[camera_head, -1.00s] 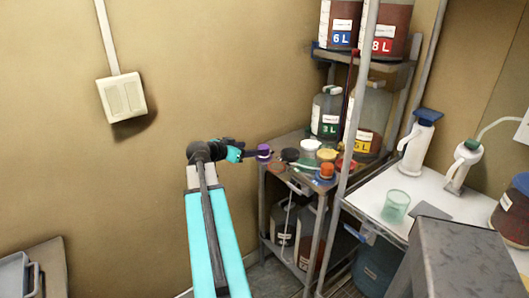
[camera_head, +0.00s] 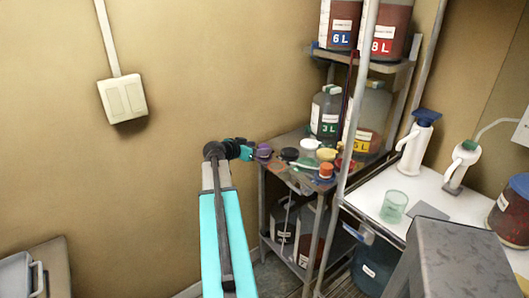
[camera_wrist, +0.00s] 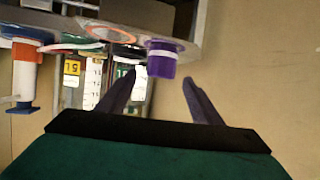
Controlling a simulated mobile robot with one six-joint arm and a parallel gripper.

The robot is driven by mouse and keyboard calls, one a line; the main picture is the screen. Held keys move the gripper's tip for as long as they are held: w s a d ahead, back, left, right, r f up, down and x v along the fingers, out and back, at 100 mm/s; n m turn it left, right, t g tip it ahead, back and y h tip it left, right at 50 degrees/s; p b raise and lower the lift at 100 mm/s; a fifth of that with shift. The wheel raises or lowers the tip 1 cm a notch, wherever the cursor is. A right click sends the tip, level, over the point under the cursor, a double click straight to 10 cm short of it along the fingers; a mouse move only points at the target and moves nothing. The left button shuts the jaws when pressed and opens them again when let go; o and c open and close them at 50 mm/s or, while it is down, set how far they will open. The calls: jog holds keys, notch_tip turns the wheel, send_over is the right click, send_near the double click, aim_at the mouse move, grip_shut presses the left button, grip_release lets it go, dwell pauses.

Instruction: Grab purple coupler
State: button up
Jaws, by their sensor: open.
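In the wrist view the purple coupler (camera_wrist: 162,57) hangs down from the upper middle, as that picture looks upside down. My gripper (camera_wrist: 164,80) is open. Its two dark fingers point toward the coupler, whose lower part appears between the fingertip lines. I cannot tell whether either finger touches it. In the head view my gripper (camera_head: 252,154) is at the shelf's left edge, right beside the coupler, and its fingers are hardly visible.
A black cap (camera_head: 289,154), white cap (camera_head: 310,144), yellow cap (camera_head: 327,154) and orange-and-blue piece (camera_head: 326,171) share the shelf top. A green-labelled jug (camera_head: 326,112) stands behind. A grey upright post (camera_head: 349,140) rises to the right. The wall side at left is clear.

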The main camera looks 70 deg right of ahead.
aim_at(263, 147)
jog(key=p+x, duration=0.2)
jog(key=x, duration=0.1)
jog(key=shift+d+r, duration=0.1)
jog(key=shift+d, duration=0.1)
jog(key=shift+x, duration=0.85)
jog(key=shift+s+a, duration=0.1)
jog(key=c, duration=1.2)
